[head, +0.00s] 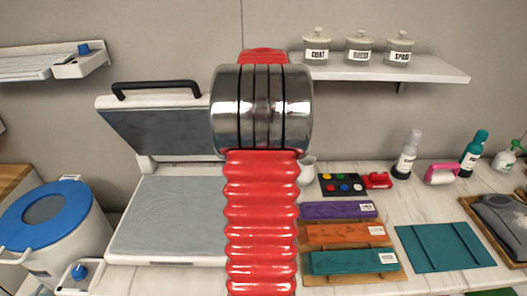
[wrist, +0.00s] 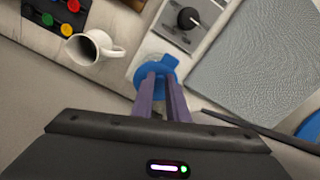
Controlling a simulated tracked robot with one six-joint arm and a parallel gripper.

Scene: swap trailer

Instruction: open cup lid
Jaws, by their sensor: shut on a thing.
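A blue piece with a small tab, which looks like the cup lid (wrist: 169,64), sits at the tips of my gripper in the wrist view. My gripper (wrist: 161,78) has two purple fingers close together, shut on the blue piece. In the head view my red and chrome arm covers the middle, and the gripper, lid and cup are hidden behind it.
A white mug (wrist: 88,47) stands left of the fingers. A panel with a black knob (wrist: 189,18) and a grey press plate (wrist: 250,60) lie beyond. In the head view an open press (head: 165,215) stands left, with coloured boards (head: 345,235) to the right.

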